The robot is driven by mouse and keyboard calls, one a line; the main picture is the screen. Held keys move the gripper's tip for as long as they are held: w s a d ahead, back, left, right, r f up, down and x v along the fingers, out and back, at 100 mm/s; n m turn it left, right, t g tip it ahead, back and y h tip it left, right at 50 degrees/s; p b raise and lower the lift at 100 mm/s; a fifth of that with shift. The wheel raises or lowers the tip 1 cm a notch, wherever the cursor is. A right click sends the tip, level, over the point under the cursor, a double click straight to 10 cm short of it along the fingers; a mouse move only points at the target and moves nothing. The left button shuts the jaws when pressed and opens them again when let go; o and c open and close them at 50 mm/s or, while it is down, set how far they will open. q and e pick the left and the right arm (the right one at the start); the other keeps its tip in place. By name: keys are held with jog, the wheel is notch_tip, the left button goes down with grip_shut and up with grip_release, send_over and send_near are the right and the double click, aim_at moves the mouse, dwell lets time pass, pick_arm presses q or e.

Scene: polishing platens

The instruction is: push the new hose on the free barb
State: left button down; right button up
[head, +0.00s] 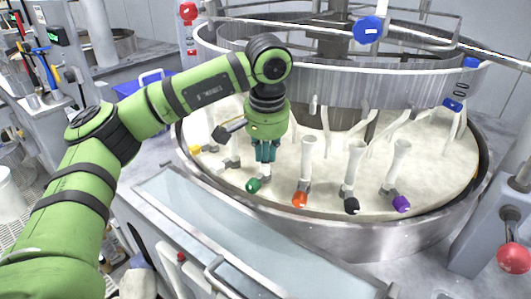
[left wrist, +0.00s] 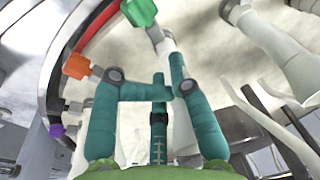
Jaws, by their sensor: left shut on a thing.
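My left gripper (head: 265,153) reaches down over the near rim of the round platen basin (head: 335,235). Its teal fingers are shut on a white hose at the green-handled valve (head: 254,184). In the left wrist view the fingers (left wrist: 178,75) close against this white hose (left wrist: 183,130), and the green handle (left wrist: 139,12) lies just beyond the fingertips. The fingers cover the joint, so I cannot tell whether the hose is around the barb or only touching it. My right gripper is not in view.
To the right, orange (head: 300,199), black (head: 351,205) and purple (head: 401,203) valves stand with upright white tubes. A yellow valve (head: 194,149) is left. A metal ring (head: 330,80) with blue knobs hangs above. A red ball knob (head: 513,258) is at right.

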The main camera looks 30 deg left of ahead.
pick_arm(q)
jog(key=shift+f, duration=0.4)
jog(key=c, duration=0.8)
grip_release()
jog(key=shift+r, duration=0.15)
jog(key=r, duration=0.4)
jog(key=s+r, duration=0.1)
jog(key=r, duration=0.2)
jog(key=d+r, duration=0.1)
jog(key=r, duration=0.3)
jog(key=shift+s+d+r, duration=0.1)
jog(key=shift+s+r, duration=0.2)
jog(key=shift+s, duration=0.1)
